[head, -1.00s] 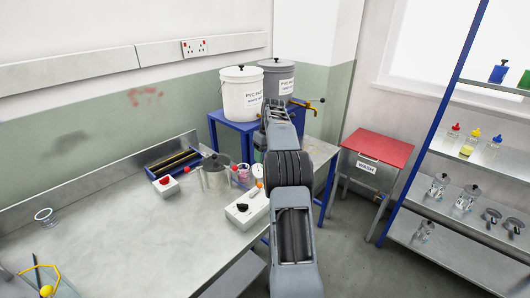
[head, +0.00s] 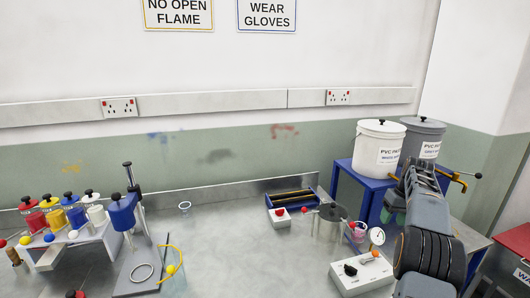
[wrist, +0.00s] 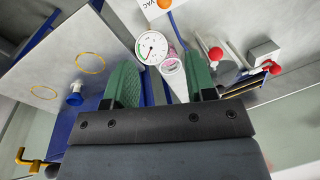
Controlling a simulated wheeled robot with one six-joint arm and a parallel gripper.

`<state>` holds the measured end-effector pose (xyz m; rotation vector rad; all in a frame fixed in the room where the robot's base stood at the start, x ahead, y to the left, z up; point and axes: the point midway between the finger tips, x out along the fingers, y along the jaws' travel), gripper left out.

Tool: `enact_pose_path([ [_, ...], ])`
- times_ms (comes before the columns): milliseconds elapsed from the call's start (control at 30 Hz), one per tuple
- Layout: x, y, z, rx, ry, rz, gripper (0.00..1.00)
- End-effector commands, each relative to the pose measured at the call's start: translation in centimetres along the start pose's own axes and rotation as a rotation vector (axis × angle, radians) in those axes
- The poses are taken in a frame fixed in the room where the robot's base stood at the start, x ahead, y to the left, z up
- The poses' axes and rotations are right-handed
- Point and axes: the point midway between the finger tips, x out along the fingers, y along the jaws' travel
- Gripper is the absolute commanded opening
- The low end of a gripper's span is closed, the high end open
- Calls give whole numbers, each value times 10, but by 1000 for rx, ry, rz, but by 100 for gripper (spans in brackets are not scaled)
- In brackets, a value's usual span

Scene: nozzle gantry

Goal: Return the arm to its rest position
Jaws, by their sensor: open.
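My arm (head: 428,225) stretches away at the right of the head view, its far end beside the blue stand with the two buckets. My gripper (wrist: 160,68) shows in the wrist view with its two green fingers apart. Nothing is held between them. Beyond the fingers are a round dial gauge (wrist: 151,47) and a small pink-filled jar (wrist: 171,66). In the head view the arm's own links mostly hide the gripper.
A white bucket (head: 379,147) and a grey bucket (head: 424,138) stand close to the arm's far end. A brass tap (head: 458,178) juts out there. The bench holds a metal pot (head: 329,222), a white switch box (head: 362,274) and coloured bottles (head: 75,217). Its middle is mostly clear.

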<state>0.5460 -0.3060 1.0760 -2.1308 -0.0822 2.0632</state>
Motion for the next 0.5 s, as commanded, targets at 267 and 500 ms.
enact_pose_path([
  [267, 51, -30, 35, 216, -23, 52, 51],
  [500, 48, -131, 105, 227, 49, 131, 51],
])
